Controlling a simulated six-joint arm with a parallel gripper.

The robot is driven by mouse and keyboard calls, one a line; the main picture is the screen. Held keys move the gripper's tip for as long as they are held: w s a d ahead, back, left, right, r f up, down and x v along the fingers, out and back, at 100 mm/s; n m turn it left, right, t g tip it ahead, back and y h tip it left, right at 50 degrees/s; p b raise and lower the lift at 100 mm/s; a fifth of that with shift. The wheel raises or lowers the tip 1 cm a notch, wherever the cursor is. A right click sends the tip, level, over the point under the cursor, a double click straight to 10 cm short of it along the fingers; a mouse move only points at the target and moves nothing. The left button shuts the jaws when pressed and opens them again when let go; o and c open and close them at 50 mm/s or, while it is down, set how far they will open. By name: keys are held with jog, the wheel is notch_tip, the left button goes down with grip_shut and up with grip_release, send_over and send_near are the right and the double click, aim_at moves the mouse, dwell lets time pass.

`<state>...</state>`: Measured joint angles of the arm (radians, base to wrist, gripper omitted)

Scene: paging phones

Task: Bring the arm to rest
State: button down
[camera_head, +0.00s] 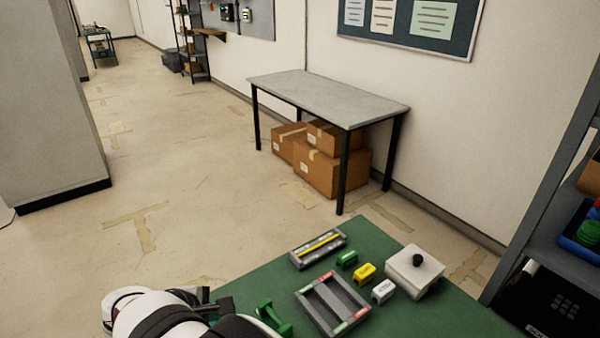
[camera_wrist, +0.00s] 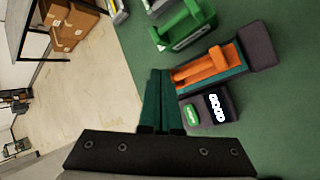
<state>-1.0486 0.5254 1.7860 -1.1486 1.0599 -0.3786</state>
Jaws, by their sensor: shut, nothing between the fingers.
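My gripper (camera_wrist: 160,73) is shut and empty in the wrist view, its dark green fingers together over the left edge of the green mat (camera_wrist: 140,48). To its right is a dark phone base with an orange handset (camera_wrist: 205,67), a small green label and a black display (camera_wrist: 214,106). The fingers appear apart from it. My white and black arm fills the lower left of the head view and hides part of the mat there.
On the mat are a grey divided tray (camera_head: 350,317), a grey strip with a yellow bar (camera_head: 318,248), green (camera_head: 346,259), yellow (camera_head: 364,273) and white (camera_head: 383,291) blocks, and a white box with a black knob (camera_head: 405,275). A shelf (camera_head: 545,200) stands right. Floor left is open.

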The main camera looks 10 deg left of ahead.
jog(key=s+d+r+m+g+y, duration=0.1)
jog(key=s+d+r+m, duration=0.1)
jog(key=d+r+m, duration=0.7)
jog(key=s+d+r+m+g+y, duration=0.25)
jog(key=d+m, duration=0.45)
jog(key=d, duration=0.6)
jog(key=s+d+r+m+t, duration=0.3)
jog(key=s+d+m, duration=0.2)
jog(key=m, duration=0.2)
jog(key=s+f+m+g, duration=0.2)
jog(key=s+f+g, duration=0.5)
jog(key=s, duration=0.3)
jog(key=shift+s+f+y, duration=0.35)
jog(key=shift+f, duration=0.45)
